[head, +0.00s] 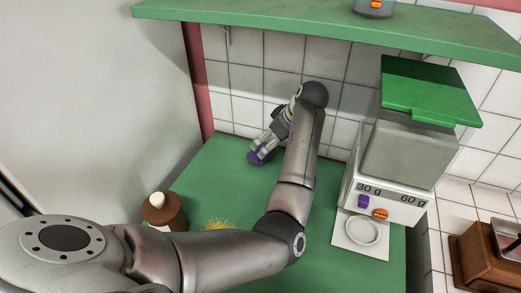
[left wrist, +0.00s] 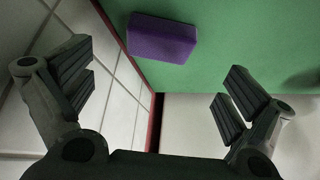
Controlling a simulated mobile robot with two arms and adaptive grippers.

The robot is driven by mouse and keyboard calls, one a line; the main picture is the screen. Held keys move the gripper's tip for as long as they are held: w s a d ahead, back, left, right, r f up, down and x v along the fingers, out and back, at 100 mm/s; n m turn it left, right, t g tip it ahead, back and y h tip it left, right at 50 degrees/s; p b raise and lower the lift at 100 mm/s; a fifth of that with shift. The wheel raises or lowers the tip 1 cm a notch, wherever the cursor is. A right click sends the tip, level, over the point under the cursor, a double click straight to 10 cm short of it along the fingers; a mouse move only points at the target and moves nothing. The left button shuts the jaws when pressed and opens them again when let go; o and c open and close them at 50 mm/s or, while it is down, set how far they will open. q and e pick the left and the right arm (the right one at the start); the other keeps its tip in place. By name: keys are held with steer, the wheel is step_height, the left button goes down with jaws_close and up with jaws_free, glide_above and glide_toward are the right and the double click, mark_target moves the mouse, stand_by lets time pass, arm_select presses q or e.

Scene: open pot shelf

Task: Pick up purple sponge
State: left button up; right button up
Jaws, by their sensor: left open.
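The purple sponge (left wrist: 162,38) lies on the green counter in the left wrist view, near the red edge strip and the tiled wall. My left gripper also shows in the left wrist view (left wrist: 160,90), wide open and empty. My right gripper is in neither view.
The green counter (head: 215,175) is mostly clear. A brown bottle with a white cap (head: 158,210) stands left, near a yellow tangle (head: 219,225). A white dispenser (head: 385,190) with a green lid stands right. A green shelf (head: 320,22) hangs above my arm.

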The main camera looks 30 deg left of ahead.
mark_target(252, 156)
arm_select(q)
steer(key=shift+a+f, duration=0.35)
steer(key=shift+f, duration=0.15)
steer(key=shift+w+a+f, duration=0.1)
steer(key=shift+a+f, duration=0.1)
steer(key=shift+f, duration=0.1)
steer(key=p+x, duration=0.1)
steer(key=x, duration=0.3)
steer(key=shift+f, duration=0.2)
steer(key=shift+w+a+f, duration=0.1)
steer(key=shift+a+f, duration=0.2)
steer(key=shift+f, duration=0.15)
steer(key=c, duration=1)
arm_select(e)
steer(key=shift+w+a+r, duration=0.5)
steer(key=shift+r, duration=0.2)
arm_select(q)
steer(key=shift+r, duration=0.1)
